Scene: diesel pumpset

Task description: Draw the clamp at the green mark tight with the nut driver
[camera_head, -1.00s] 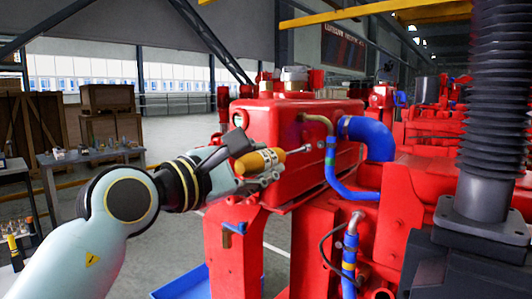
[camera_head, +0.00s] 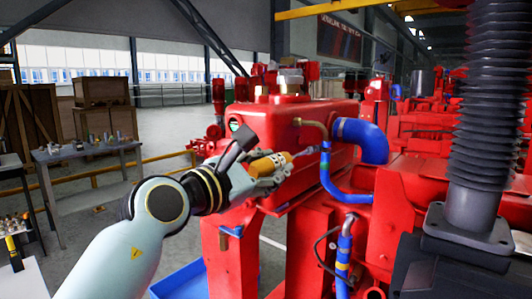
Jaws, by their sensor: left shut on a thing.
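The nut driver has a yellow-orange handle (camera_head: 263,165) and a thin shaft that slants up to the right. My left gripper (camera_head: 272,170) is shut around its handle, in front of the red tank (camera_head: 290,120). The thin blue hose (camera_head: 328,178) runs down from a brass-coloured pipe, and a small green mark (camera_head: 325,157) shows near its top end. The driver's tip is close to the clamp area at this hose end; I cannot tell whether it touches the screw. The clamp itself is too small to make out. My right gripper is out of view.
A thick blue hose (camera_head: 368,138) curves just right of the thin one. A lower blue hose (camera_head: 343,258) with yellow bands stands below. A blue tray (camera_head: 180,283) lies on the floor. A table with parts (camera_head: 82,152) and wooden crates (camera_head: 103,108) stand left.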

